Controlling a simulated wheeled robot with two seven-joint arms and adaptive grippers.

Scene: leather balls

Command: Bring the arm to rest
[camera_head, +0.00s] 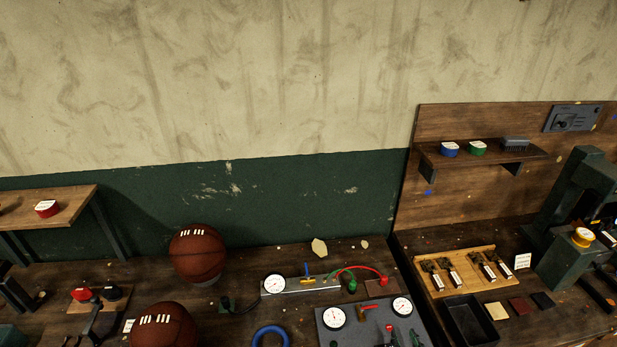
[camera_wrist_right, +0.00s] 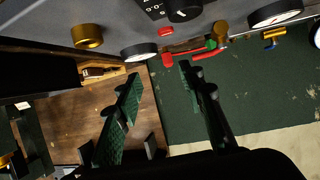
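My right gripper (camera_wrist_right: 160,72) shows in the right wrist view. Its two fingers, with green textured pads, stand apart with nothing held between them. In the head view I cannot clearly make out this gripper against the dark items at the bottom edge. I do not make out my left gripper in either view. Two brown basketballs stand on the bench at the left of the head view, one at the back (camera_head: 197,253) and one nearer (camera_head: 164,328), cut by the lower edge.
A grey gauge panel (camera_head: 350,331) lies at the bottom centre, with a blue ring (camera_head: 270,336) beside it. A black tray (camera_head: 470,322), a wooden board (camera_head: 432,280) with metal parts and a green machine (camera_head: 566,262) stand at right. Shelves (camera_head: 67,210) are on both sides.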

